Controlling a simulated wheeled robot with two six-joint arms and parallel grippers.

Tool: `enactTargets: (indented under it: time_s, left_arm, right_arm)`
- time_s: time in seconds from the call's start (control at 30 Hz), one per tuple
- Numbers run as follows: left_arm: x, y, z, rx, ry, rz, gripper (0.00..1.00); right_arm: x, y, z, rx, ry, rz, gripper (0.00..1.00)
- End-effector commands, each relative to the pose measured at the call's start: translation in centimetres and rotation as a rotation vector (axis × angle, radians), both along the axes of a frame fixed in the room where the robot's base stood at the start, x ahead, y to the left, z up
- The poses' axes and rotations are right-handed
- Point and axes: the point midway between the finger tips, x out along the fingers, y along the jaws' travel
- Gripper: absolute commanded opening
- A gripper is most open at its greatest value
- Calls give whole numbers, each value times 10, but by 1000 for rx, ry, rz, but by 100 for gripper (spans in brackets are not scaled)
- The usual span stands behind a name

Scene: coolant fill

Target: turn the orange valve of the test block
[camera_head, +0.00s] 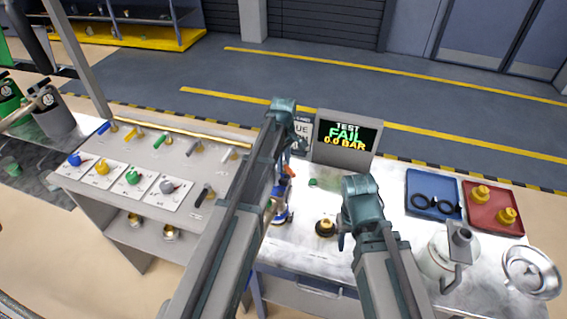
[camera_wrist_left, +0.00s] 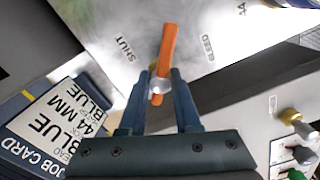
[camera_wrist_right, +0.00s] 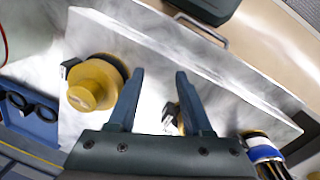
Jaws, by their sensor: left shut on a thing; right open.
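The orange valve (camera_wrist_left: 168,48) is a straight bar handle on a pale plate in the left wrist view. It points between the printed words SHUT and BLEED. My left gripper (camera_wrist_left: 162,80) is shut on it, one finger on each side. In the head view the orange valve (camera_head: 289,170) shows only in part beside my left gripper (camera_head: 292,135); my arm hides most of the test block. My right gripper (camera_wrist_right: 160,80) is open with nothing between its fingers, above the bench near a yellow cap (camera_wrist_right: 94,86). In the head view the right gripper (camera_head: 343,235) is beside a black-and-brass fitting (camera_head: 325,228).
A screen (camera_head: 345,139) reads TEST FAIL 0.0 BAR. A job card (camera_wrist_left: 45,122) reads BLUE 44 MM. A blue tray (camera_head: 421,208) with black rings, a red tray (camera_head: 484,222) with yellow caps, a jug (camera_head: 440,262) and a funnel (camera_head: 531,272) stand at the right.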

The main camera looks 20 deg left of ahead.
Motion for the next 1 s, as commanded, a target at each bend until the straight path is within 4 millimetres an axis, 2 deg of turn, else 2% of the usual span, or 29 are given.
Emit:
enactTargets:
  time_s: [0.5,1.0]
  left_arm:
    - [0,0,0,0,0,451,0]
    - [0,0,0,0,0,658,0]
  right_arm:
    - [0,0,0,0,0,0,50]
    - [0,0,0,0,0,0,50]
